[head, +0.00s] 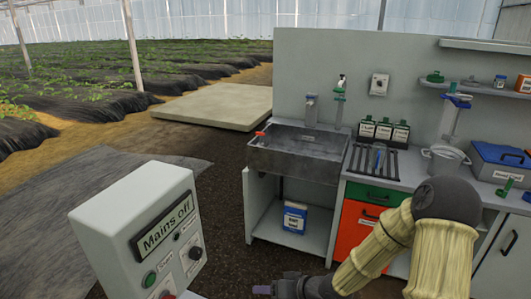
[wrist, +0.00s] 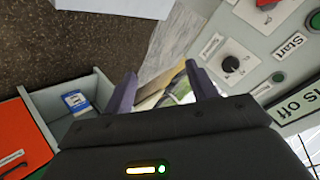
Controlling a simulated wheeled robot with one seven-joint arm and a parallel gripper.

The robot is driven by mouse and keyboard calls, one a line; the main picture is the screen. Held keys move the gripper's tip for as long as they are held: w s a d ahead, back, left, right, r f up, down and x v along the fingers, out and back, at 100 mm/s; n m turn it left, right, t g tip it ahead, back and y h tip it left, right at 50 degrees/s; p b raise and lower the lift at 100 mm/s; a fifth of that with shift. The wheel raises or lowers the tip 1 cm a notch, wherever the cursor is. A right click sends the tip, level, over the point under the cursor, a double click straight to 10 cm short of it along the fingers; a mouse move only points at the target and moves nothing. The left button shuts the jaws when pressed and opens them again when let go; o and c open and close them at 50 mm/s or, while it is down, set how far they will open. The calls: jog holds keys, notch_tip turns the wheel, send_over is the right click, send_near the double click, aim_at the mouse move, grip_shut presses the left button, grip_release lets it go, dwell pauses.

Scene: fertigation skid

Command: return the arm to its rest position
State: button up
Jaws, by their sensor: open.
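My gripper (head: 262,290) is at the bottom middle of the head view, just right of the grey control box (head: 115,225) labelled "Mains off". My arm in its pale ribbed cover reaches in from the lower right. In the wrist view, the two fingers of my gripper (wrist: 163,90) stand apart with nothing between them. The control box fills the upper right there, with a dark knob, a green button and a red part. My gripper is apart from the box panel in the wrist view.
A bench with a sink (head: 300,150) stands ahead, with an open bay holding a blue-and-white box (head: 295,217). An orange door (head: 357,232) and green drawer (head: 374,194) are right of it. Bare floor lies between box and bench.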

jog(key=s+d+r+g+h+p, duration=0.1)
jog(key=s+d+r+h, duration=0.15)
jog(key=d+h, duration=0.2)
jog(key=s+d+r+h+p, duration=0.1)
jog(key=d+r+h+p, duration=0.15)
jog(key=d, duration=0.35)
jog(key=s+d+r+m+g+h+p, duration=0.1)
jog(key=s+d+r+m+h, duration=0.1)
jog(key=s+r, duration=0.7)
jog(key=shift+s+d+r+m+g, duration=0.3)
jog(key=shift+d+r+g, duration=0.1)
jog(key=shift+d+r, duration=0.3)
jog(key=shift+w, duration=0.1)
